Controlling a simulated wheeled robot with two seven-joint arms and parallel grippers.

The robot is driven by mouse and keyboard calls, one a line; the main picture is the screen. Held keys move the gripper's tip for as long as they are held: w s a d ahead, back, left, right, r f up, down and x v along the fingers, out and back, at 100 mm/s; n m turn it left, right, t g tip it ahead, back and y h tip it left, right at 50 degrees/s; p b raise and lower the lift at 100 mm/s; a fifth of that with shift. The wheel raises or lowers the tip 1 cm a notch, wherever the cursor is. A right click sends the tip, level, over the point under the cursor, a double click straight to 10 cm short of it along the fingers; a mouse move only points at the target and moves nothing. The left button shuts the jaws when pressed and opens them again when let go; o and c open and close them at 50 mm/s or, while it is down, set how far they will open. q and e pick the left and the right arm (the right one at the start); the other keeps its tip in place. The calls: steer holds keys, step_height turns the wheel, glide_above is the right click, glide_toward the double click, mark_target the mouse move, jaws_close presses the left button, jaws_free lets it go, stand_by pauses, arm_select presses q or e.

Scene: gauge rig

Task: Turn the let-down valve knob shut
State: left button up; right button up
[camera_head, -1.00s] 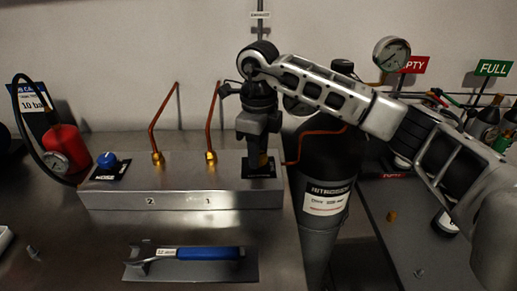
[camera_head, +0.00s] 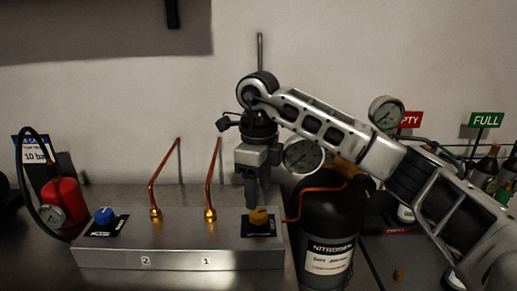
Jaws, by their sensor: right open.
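A yellow-orange knob (camera_head: 259,217) sits on a black label plate at the right end of the metal block (camera_head: 178,258). My right gripper (camera_head: 258,206) points straight down over this knob, jaws open, its fingertips at or just above the knob's top. I cannot tell whether they touch it. A blue knob (camera_head: 104,215) sits on another black plate at the block's left end, its lettering too small to read. Which knob is the let-down valve is not readable here. My left gripper is not in view.
Two copper pipes (camera_head: 210,175) rise from the block between the knobs. A red cylinder with a gauge (camera_head: 62,200) stands at left. A black nitrogen bottle (camera_head: 328,222) and gauge (camera_head: 303,157) stand close right of the gripper. EMPTY and FULL signs (camera_head: 485,119) stand at right.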

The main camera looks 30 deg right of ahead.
mark_target(258, 212)
step_height(258, 212, up, 11)
steer(key=p, duration=0.1)
steer(key=shift+f, duration=0.2)
